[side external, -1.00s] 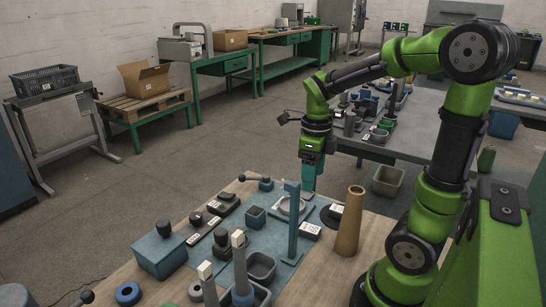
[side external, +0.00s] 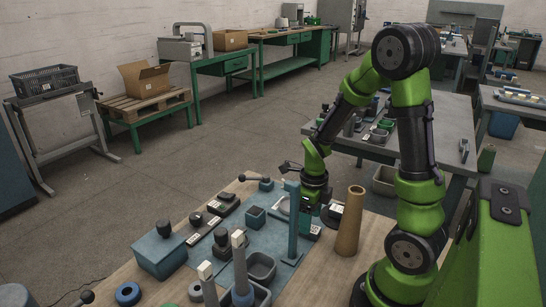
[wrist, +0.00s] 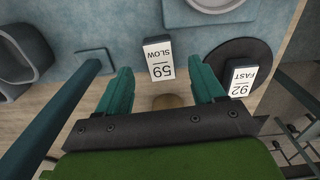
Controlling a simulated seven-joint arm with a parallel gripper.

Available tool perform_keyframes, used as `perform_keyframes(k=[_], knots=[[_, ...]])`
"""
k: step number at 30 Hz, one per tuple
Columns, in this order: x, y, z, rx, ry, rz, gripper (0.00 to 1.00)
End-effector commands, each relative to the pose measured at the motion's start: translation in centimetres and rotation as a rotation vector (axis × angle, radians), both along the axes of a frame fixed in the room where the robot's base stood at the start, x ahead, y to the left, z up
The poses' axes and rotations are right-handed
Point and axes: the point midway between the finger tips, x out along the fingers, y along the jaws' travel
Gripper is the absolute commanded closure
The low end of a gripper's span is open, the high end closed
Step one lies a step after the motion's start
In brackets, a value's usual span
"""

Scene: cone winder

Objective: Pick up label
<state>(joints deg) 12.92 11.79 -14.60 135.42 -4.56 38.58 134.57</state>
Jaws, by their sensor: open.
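A small block with a white label reading "59 SLOW" (wrist: 161,61) lies flat on the blue mat's edge, between and just beyond my fingertips in the wrist view. In the side view this block (side external: 315,231) is low beside my gripper, partly hidden. A second white label, "92 FAST" (wrist: 242,80), stands at a dark round disc (wrist: 232,55), right of my right finger; it also shows in the side view (side external: 336,208).
The blue upright post (side external: 293,225) stands close left of my gripper. A tall tan cone (side external: 350,222) stands close on its right. A grey ring-shaped part (side external: 282,207) lies behind the post. Bins (side external: 262,266) and several upright tools crowd the front left.

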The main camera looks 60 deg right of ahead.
Motion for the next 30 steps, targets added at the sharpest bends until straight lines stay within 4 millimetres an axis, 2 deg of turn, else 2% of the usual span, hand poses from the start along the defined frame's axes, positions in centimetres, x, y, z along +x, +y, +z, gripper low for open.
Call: perform_keyframes(k=[3,6,14,17,26,30], knots=[[-0.3,0.0,-2.0,0.003,0.007,-0.002,0.32],[-0.2,0.0,-2.9,0.002,0.003,-0.002,0.32],[-0.1,0.0,-3.2,0.000,0.000,0.000,0.32],[-0.1,0.0,-3.1,0.000,0.000,0.000,0.44],[-0.1,0.0,-3.1,0.001,0.000,0.000,0.90],[-0.1,0.0,-3.1,0.000,0.000,0.000,0.92]])
